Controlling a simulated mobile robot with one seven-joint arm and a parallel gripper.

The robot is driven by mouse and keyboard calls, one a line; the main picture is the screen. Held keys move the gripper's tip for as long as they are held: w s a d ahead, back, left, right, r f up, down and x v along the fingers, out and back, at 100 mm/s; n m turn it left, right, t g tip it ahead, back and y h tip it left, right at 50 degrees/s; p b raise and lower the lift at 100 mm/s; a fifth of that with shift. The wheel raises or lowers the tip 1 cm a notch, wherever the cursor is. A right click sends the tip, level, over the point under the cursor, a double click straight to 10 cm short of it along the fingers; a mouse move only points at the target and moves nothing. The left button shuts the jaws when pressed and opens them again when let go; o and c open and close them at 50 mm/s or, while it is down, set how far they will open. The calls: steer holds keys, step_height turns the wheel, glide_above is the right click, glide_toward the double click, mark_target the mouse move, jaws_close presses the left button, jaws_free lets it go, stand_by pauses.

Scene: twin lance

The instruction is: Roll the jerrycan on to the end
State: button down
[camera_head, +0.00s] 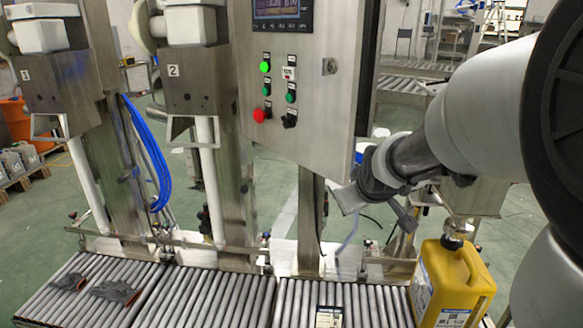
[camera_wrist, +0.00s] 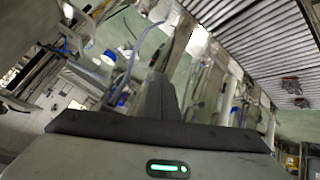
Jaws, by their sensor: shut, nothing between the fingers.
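The yellow jerrycan (camera_head: 462,283) stands upright on the right part of the roller conveyor (camera_head: 240,299) in the head view. It has white labels on its side and front, and its top is close under a metal fitting. My gripper (camera_head: 378,197) is above and to the left of the jerrycan, apart from it, in front of the control cabinet's lower right. In the wrist view my gripper (camera_wrist: 156,92) is shut and empty, its dark fingers together. I cannot make out the jerrycan in the wrist view. The conveyor's rollers show there at upper right (camera_wrist: 235,32).
Grey gloves (camera_head: 117,292) lie on the rollers at left. A small labelled item (camera_head: 328,317) is at the conveyor's front edge. Filling columns and a control cabinet (camera_head: 300,100) rise behind the conveyor. The rollers between gloves and labelled item look clear.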

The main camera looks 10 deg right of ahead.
steer(key=w+d+f+n+t+h, duration=0.1)
steer(key=w+d+f+n+t, duration=0.1)
steer(key=w+d+f, duration=0.7)
steer(key=w+d+f+n+t+h, duration=0.25)
steer(key=w+d+f, duration=0.4)
steer(key=f, duration=0.45)
steer(key=shift+s+d+f+n+t+h, duration=0.5)
steer(key=shift+s+d+f+n, duration=0.35)
steer(key=shift+s+f, duration=2.65)
steer(key=shift+s+d+f+n+t+h, duration=0.25)
steer(key=shift+s+d+f+n+h, duration=1.15)
steer(key=shift+f, duration=3.65)
steer(key=shift+s+d+f+t+y, duration=0.25)
steer(key=shift+s+d+f+t, duration=0.2)
steer(key=shift+s+f, duration=3.3)
steer(key=w+d+f+b, duration=0.1)
steer(key=w+d+b, duration=0.2)
steer(key=w+d, duration=0.5)
steer(key=shift+w+d+b, duration=0.25)
steer(key=shift+w+b, duration=0.15)
steer(key=shift+w, duration=0.1)
